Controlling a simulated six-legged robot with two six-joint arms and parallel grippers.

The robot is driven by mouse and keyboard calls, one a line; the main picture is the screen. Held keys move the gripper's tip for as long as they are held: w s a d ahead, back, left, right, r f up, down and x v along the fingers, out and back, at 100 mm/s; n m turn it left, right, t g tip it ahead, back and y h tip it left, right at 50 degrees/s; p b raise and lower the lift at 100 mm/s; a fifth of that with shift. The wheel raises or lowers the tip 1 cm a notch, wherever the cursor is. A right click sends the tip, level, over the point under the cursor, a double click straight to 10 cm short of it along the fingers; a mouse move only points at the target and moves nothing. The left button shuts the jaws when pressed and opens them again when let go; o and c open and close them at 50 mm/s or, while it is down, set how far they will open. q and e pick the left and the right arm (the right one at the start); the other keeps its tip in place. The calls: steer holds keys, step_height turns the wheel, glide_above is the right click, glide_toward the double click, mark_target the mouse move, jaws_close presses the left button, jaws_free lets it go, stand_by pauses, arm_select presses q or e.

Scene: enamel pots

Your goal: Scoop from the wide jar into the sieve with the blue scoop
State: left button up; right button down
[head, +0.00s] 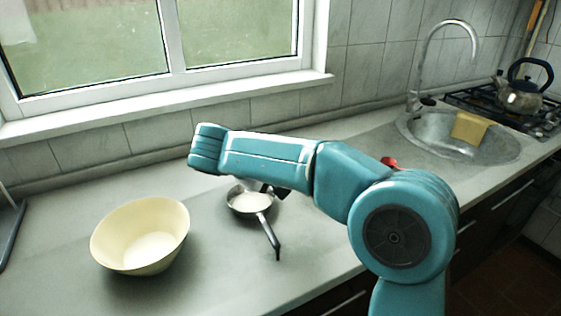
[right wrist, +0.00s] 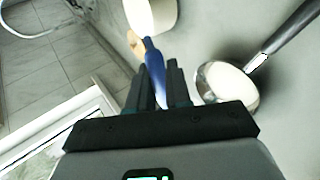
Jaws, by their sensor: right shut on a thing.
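My right gripper (right wrist: 160,82) is shut on the blue scoop (right wrist: 154,65). A tan piece shows at the scoop's far end, beside a pale round container (right wrist: 170,14) cut off by the top edge; it may be the wide jar. I cannot tell whether they touch. The sieve (right wrist: 226,98), a round metal bowl with a long dark handle and a pale inside, is right of the gripper. It also shows in the head view (head: 249,204), below my right forearm, which hides most of the gripper and things behind it. My left gripper is out of view.
A wide cream bowl (head: 165,222) with white in it stands left on the grey counter. A sink (head: 445,145) with a yellow block (head: 469,130) and a kettle (head: 523,96) are at right. A small red thing (head: 390,162) shows behind my arm.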

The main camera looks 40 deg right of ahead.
steer(key=shift+r+y+p, duration=0.6)
steer(key=shift+r+p, duration=0.1)
steer(key=shift+p, duration=0.3)
steer(key=shift+y+p, duration=0.3)
steer(key=shift+p, duration=0.1)
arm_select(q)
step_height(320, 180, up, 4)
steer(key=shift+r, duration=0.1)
arm_select(e)
step_height(320, 180, up, 3)
steer(key=g+y+p, duration=0.1)
steer(key=y+p, duration=0.3)
steer(key=p, duration=0.6)
steer(key=shift+d+y, duration=0.1)
steer(key=shift+y, duration=0.2)
arm_select(q)
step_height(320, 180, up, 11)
steer(key=p, duration=0.1)
arm_select(e)
steer(key=shift+y, duration=0.4)
step_height(320, 180, up, 3)
steer(key=y+p, duration=0.4)
steer(key=p, duration=0.7)
steer(key=shift+g+y, duration=0.4)
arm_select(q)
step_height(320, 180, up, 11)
arm_select(e)
steer(key=shift+f, duration=0.15)
